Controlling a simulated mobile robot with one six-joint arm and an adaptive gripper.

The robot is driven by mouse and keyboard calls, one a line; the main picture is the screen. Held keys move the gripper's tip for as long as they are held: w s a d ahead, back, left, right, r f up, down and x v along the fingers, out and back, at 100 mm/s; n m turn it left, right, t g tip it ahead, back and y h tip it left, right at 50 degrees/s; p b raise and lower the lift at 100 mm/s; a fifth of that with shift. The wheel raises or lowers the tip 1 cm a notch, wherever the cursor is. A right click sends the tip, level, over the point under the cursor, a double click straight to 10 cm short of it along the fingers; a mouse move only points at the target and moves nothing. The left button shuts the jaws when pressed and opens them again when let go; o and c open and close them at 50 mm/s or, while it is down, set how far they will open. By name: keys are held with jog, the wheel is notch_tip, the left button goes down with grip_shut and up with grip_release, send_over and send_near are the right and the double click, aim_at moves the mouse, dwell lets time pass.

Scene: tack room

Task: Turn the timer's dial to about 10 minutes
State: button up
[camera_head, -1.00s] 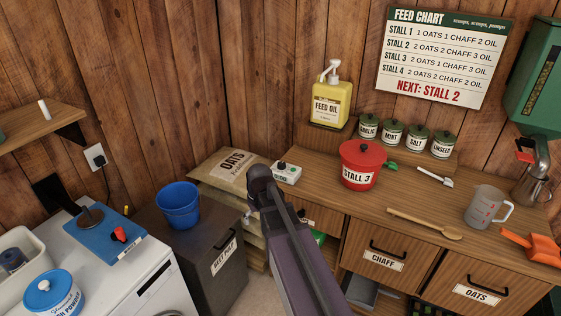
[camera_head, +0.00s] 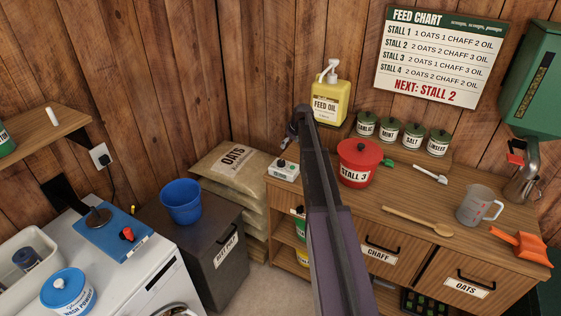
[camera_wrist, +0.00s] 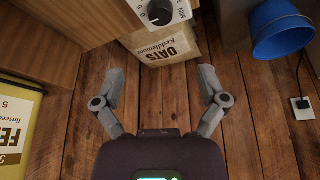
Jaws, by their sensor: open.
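The timer (camera_head: 281,173) is a small white box with a black dial, standing at the left end of the wooden counter. In the wrist view the timer (camera_wrist: 180,12) is at the top edge, partly cut off. Its round black dial (camera_wrist: 159,12) shows a light pointer line; the printed scale is too small to read surely. My gripper (camera_wrist: 160,75) is open and empty, its two fingers spread apart, with the dial beyond them and not between them. In the head view the arm's end (camera_head: 297,122) is above and slightly right of the timer; the fingers are hard to make out there.
A red STALL 3 pot (camera_head: 357,165) stands right of the timer. The yellow feed oil bottle (camera_head: 330,100) is behind on a small ledge. Oats sacks (camera_head: 228,165) and a blue bucket (camera_head: 181,203) are to the left. The wooden wall (camera_head: 250,60) is close behind.

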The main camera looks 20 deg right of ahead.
aim_at(281, 161)
jog(key=shift+f, duration=0.15)
jog(key=b+x, duration=1.2)
jog(key=x, duration=0.1)
jog(key=shift+a+f+b, duration=0.1)
jog(key=shift+f+b, duration=0.15)
jog(key=shift+b, duration=0.1)
dwell(0.4)
jog(key=shift+w, duration=0.1)
jog(key=c, duration=1.2)
